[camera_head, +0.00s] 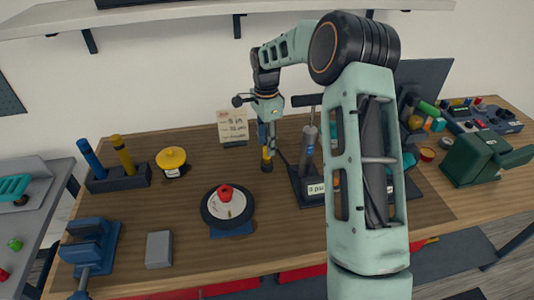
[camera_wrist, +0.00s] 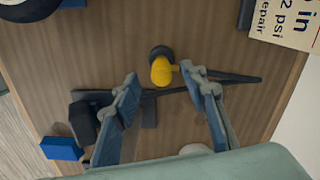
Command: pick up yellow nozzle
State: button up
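The yellow nozzle (camera_head: 266,153) stands on the wooden workbench, near the middle, with a dark round base. In the wrist view the yellow nozzle (camera_wrist: 162,71) shows from above, between and slightly beyond my two fingertips. My gripper (camera_wrist: 160,76) is open, with one blue-grey finger on each side and nothing held. In the head view my gripper (camera_head: 267,136) points down just above the nozzle, and its fingers partly cover the nozzle's top. I cannot tell whether a finger touches it.
A red-capped wheel (camera_head: 228,206) lies in front. A dark gauge stand (camera_head: 307,191) is close on the right. A yellow-topped item (camera_head: 172,160) and a blue-and-yellow-handled rack (camera_head: 118,181) are left. A note card (camera_head: 233,127) stands behind.

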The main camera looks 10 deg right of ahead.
jog(key=shift+w+f+p, duration=0.1)
jog(key=shift+f+p, duration=0.65)
jog(key=shift+f, duration=1.95)
jog(key=shift+c, duration=0.3)
grip_shut()
